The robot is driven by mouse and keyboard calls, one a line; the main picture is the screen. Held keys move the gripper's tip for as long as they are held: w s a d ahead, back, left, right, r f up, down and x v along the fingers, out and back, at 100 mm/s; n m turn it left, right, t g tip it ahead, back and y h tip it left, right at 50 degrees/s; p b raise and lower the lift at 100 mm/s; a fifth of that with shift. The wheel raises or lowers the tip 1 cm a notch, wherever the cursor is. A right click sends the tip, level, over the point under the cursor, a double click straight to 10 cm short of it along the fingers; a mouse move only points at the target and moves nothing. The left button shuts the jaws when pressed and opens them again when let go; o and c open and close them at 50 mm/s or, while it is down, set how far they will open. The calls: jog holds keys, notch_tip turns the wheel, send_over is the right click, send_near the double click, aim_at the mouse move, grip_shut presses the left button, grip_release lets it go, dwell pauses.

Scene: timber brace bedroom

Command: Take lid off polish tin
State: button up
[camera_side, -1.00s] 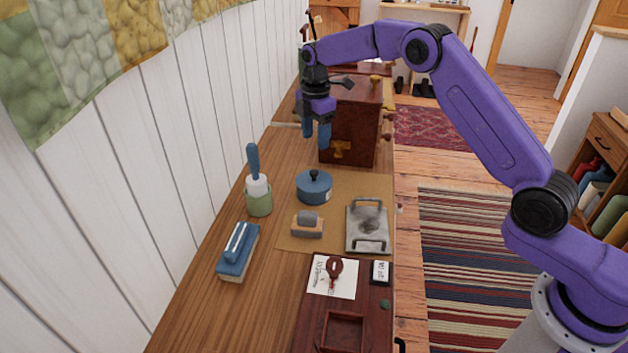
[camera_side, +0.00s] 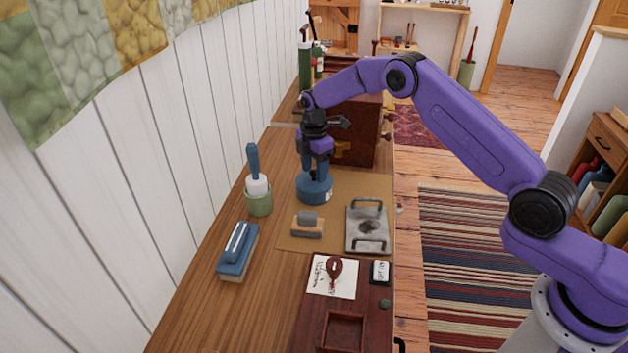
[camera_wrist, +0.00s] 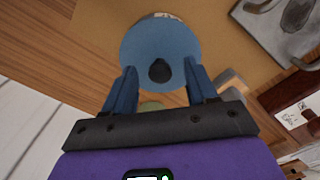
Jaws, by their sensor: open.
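The blue polish tin (camera_side: 315,191) stands on a tan mat on the wooden bench, with its lid on. In the wrist view the round blue lid (camera_wrist: 160,40) shows from above with a dark knob (camera_wrist: 160,71) at its middle. My gripper (camera_side: 314,175) points down over the tin. In the wrist view its two blue fingers are apart, one on each side of the knob (camera_wrist: 160,75), with a gap to it. I cannot tell how far the fingertips are above the lid. In the side view the gripper hides the knob.
On the tan mat (camera_side: 352,187) are a block-shaped brush (camera_side: 308,225) and a metal tray with handles (camera_side: 367,230). A green pot (camera_side: 258,202) with a blue-handled tool and a blue brush (camera_side: 238,252) stand left. A dark wooden box (camera_side: 355,125) stands behind.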

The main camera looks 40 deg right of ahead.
grip_shut()
